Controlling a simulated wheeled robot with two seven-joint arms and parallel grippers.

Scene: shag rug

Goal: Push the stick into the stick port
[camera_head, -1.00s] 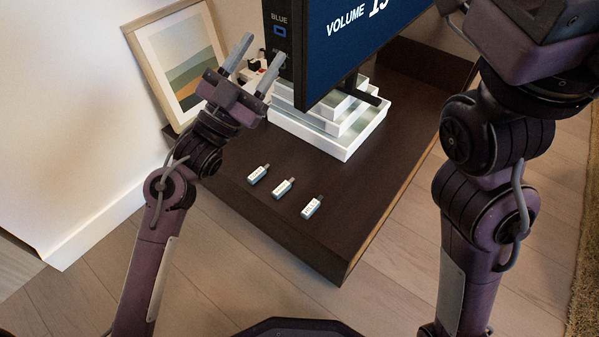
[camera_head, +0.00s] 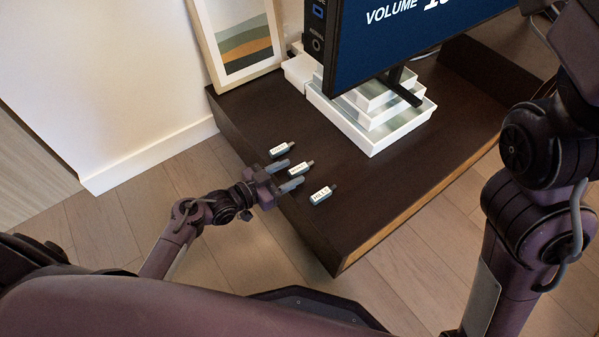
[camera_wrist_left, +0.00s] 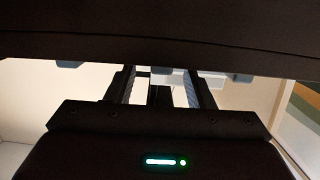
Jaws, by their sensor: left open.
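Three small white-labelled sticks lie in a row near the edge of the dark table: the far stick (camera_head: 281,149), the middle stick (camera_head: 300,169) and the near stick (camera_head: 321,194). My left gripper (camera_head: 290,174) is open at the table's edge, its fingers pointing at the middle stick. In the left wrist view the open fingers (camera_wrist_left: 160,88) show below the dark table edge, with a small pale end between them. The screen's side panel has a blue port (camera_head: 318,12) and a round port (camera_head: 316,44). My right gripper is out of view.
The screen (camera_head: 400,35) stands on stacked white boxes (camera_head: 375,135) on the dark table (camera_head: 345,215). A framed picture (camera_head: 240,45) leans at the back left. The table between sticks and boxes is clear.

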